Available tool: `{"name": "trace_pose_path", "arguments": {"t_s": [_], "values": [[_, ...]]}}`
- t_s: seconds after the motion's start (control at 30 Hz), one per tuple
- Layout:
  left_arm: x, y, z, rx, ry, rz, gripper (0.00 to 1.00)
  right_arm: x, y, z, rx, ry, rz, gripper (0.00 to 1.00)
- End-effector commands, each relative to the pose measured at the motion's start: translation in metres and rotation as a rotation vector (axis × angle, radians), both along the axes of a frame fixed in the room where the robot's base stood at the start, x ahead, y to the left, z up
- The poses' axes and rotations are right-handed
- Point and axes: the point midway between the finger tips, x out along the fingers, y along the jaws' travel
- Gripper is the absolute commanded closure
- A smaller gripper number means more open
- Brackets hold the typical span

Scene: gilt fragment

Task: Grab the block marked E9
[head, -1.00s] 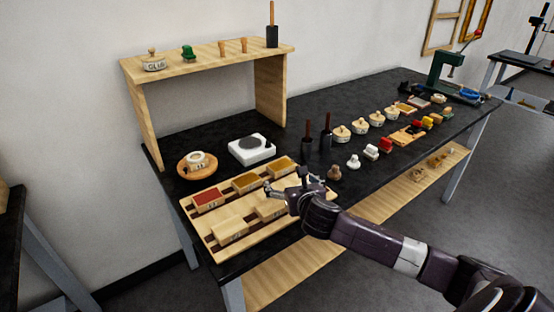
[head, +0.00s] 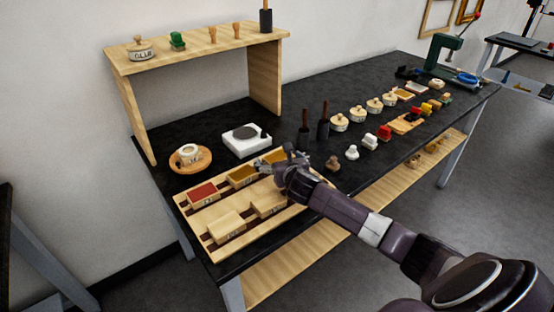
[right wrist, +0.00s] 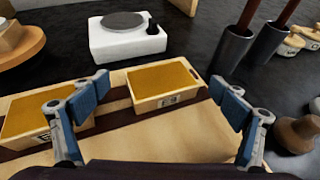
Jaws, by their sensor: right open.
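Several box-like wooden blocks sit on a striped wooden tray (head: 214,258), which also shows in the right wrist view (right wrist: 125,125). One amber-topped block (right wrist: 163,84) lies ahead, between the fingers in the picture; it is partly hidden behind my gripper in the head view (head: 273,157). A second amber-topped block (head: 243,175) lies to its left, behind a finger in the wrist view (right wrist: 28,118). A red-topped block (head: 203,193) and plain pale blocks (head: 226,227) share the tray. My right gripper (head: 284,163) is open and empty over the tray.
A white device with a grey disc (head: 246,140) stands behind the tray. Two dark cups with handles (head: 323,129) stand to the right, with a brown knob (head: 332,163) nearer. A wooden shelf (head: 196,48) stands at the back left.

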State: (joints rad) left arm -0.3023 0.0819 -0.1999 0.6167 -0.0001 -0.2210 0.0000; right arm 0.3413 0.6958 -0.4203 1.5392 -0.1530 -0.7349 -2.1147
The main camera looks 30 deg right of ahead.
Motion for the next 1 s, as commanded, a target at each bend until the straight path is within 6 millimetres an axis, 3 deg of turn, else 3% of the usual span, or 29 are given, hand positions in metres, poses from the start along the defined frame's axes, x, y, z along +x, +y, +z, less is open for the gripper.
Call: {"name": "trace_pose_path", "arguments": {"t_s": [0.13,0.33,0.73,1.0], "values": [[0.012,-0.001,0.001,-0.002,-0.018,0.0,0.72,0.005,-0.002,-0.002,0.001,0.0,0.0,0.09],[0.012,-0.001,0.001,-0.003,-0.018,0.0,0.72,0.005,-0.002,-0.002,0.0,0.0,0.0,0.1],[0.003,-0.002,0.0,-0.002,-0.006,0.001,0.72,0.005,-0.002,-0.002,0.0,0.0,0.0,0.54],[0.003,-0.003,0.0,-0.003,-0.004,0.001,0.72,0.005,-0.002,-0.002,0.0,0.0,0.0,0.55]]}}
